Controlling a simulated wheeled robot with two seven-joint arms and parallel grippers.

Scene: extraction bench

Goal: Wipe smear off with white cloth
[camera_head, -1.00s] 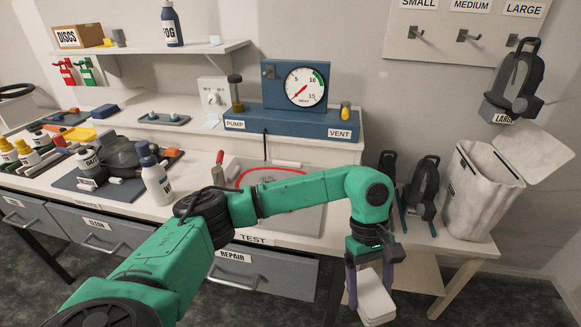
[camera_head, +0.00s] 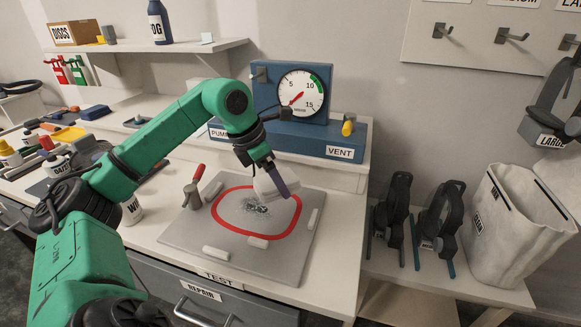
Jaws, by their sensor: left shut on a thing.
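The smear (camera_head: 257,208) is a dark grey patch inside a red ring (camera_head: 226,221) on a grey test plate (camera_head: 190,232). My left gripper (camera_head: 272,183) is shut on the white cloth (camera_head: 270,189), above the upper right part of the ring. The cloth is close to the smear but does not cover it. I cannot tell whether the cloth touches the plate. My right gripper is not in view.
A red-handled tool (camera_head: 193,190) stands at the plate's left edge, and white blocks (camera_head: 216,253) sit around the ring. The blue gauge unit (camera_head: 318,140) is behind. Black masks (camera_head: 437,215) and a white bin (camera_head: 517,225) stand to the right.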

